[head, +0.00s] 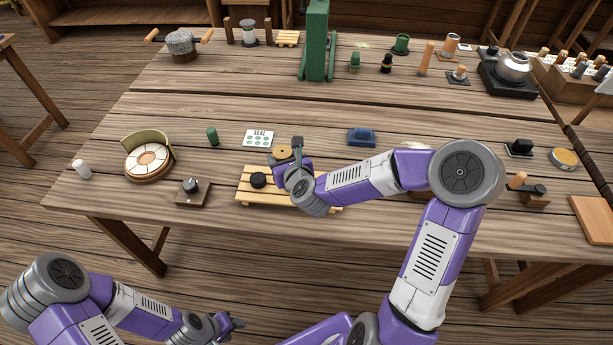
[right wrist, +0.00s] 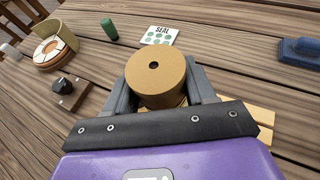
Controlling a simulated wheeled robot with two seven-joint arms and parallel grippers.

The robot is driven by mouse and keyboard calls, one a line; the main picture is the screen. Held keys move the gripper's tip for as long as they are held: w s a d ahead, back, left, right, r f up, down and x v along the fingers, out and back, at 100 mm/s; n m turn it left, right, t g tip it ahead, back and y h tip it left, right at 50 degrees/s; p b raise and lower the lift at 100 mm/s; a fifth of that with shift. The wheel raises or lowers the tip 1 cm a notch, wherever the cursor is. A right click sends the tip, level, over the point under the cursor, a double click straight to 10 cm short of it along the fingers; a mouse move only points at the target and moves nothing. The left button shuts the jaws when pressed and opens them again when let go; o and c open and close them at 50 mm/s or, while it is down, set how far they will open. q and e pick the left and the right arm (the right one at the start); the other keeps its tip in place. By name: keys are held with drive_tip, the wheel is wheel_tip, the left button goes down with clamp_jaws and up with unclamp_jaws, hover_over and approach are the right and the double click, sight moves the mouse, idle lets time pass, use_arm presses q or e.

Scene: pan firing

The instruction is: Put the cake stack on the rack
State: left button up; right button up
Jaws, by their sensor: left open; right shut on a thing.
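The cake stack, a short tan cylinder with a small hole in its top (right wrist: 155,82), is between the fingers of my right gripper (head: 286,155). Its tan top also shows in the head view (head: 281,151). The right gripper is shut on it, over the far edge of the rack. The rack (head: 247,197) is a pale slatted wooden stand on the table, partly hidden by my right arm. A black round piece (head: 258,180) sits on its left part. I cannot tell whether the stack touches the rack. My left gripper (head: 230,325) is open and empty, low in front of the table.
A round tray with a raised back (head: 148,178), a black knob on a wooden base (head: 192,190), a green cylinder (head: 212,137), a seal card (head: 258,138) and a blue block (head: 361,137) surround the rack. A tall green stand (head: 317,45) is behind. Table space beyond the rack is fairly clear.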

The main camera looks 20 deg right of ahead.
drive_tip(key=s+d+r+m+h+p, duration=0.25)
drive_tip(key=s+d, duration=0.25)
drive_tip(key=d, duration=0.5)
drive_tip(key=shift+h, duration=0.35)
drive_tip(key=shift+d+f+b, duration=0.15)
drive_tip(key=shift+f+b, duration=0.45)
drive_tip(key=shift+f, duration=1.2)
drive_tip(key=shift+d+f+b, duration=0.15)
drive_tip(key=shift+f+b, duration=0.45)
drive_tip(key=shift+f, duration=1.25)
drive_tip(key=shift+d+f+b, duration=0.15)
drive_tip(key=shift+f+b, duration=0.45)
drive_tip(key=shift+f, duration=1.2)
drive_tip(key=shift+r, duration=0.1)
drive_tip(key=shift+f, duration=0.2)
drive_tip(key=o, duration=1.1)
drive_tip(key=shift+o, duration=0.3)
